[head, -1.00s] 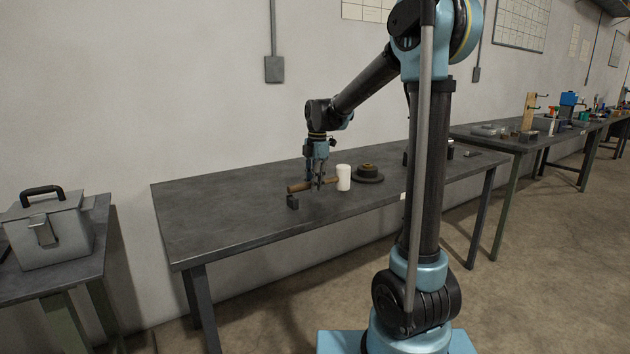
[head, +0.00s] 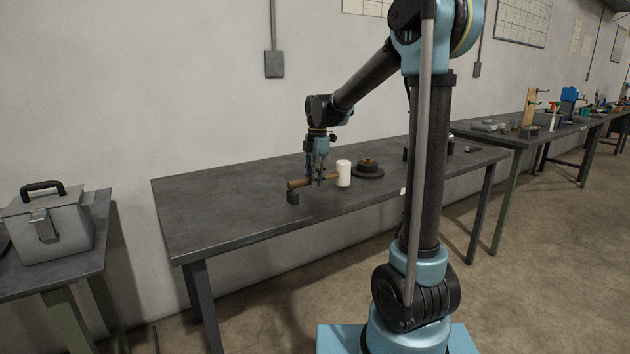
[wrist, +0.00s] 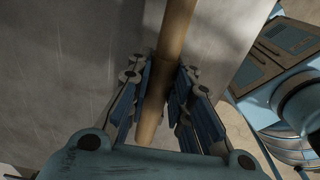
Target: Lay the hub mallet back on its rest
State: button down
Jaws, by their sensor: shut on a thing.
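The hub mallet has a white cylindrical head (head: 344,173) and a brown wooden handle (head: 299,184). It lies level, head to the right, over the grey table. My gripper (head: 320,182) points down and is shut on the handle between its middle and the head. In the wrist view the handle (wrist: 174,35) runs between the two fingers of my gripper (wrist: 161,72). A small black block (head: 292,198), seemingly the rest, stands below the handle's left end. I cannot tell whether handle and block touch. The mallet's head is out of the wrist view.
A dark round flanged part (head: 368,170) stands on the table (head: 225,215) close right of the mallet head. The table's left part is bare. A grey toolbox (head: 55,228) stands on another table at left. A cluttered bench stands at the far right.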

jog(key=shift+f, duration=0.85)
dwell(0.3)
jog(key=c, duration=1.4)
grip_release()
jog(key=shift+o, duration=0.2)
jog(key=shift+w+d+r, duration=0.1)
jog(key=shift+r, duration=1.9)
jog(key=shift+w+d+r, duration=0.1)
jog(key=shift+r, duration=1.85)
jog(key=shift+s, duration=0.1)
